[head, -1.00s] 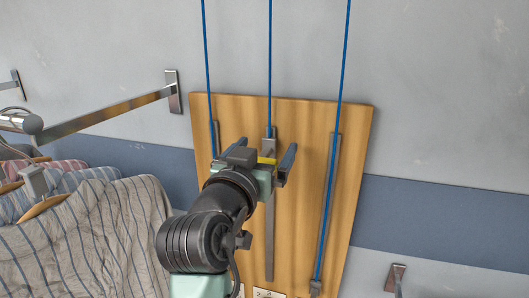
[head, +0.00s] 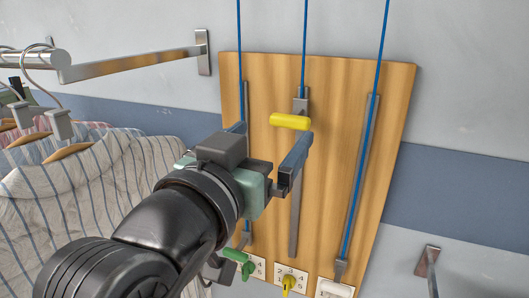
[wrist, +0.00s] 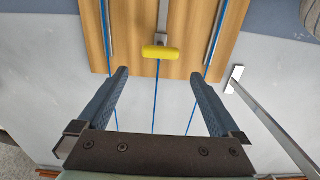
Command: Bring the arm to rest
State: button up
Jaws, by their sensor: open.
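My gripper (head: 268,145) is in front of a wooden board (head: 340,90) on the wall. It is open, with its blue fingers spread and nothing between them. In the wrist view my gripper (wrist: 158,95) points toward the board, and a yellow handle (wrist: 161,52) shows beyond the fingertips, apart from them. In the head view the yellow handle (head: 290,121) sits on the middle slide, just above and right of my gripper. My arm comes in from the lower left and hides part of the board's left side.
Blue cords (head: 305,40) run up from the board's slides. A green handle (head: 238,256) and numbered plates (head: 290,278) are at the bottom. Striped garments (head: 90,200) hang at left from a metal rail (head: 135,64). A metal bracket (head: 430,262) sticks out at lower right.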

jog(key=shift+s+a, duration=0.15)
jog(key=shift+s, duration=0.2)
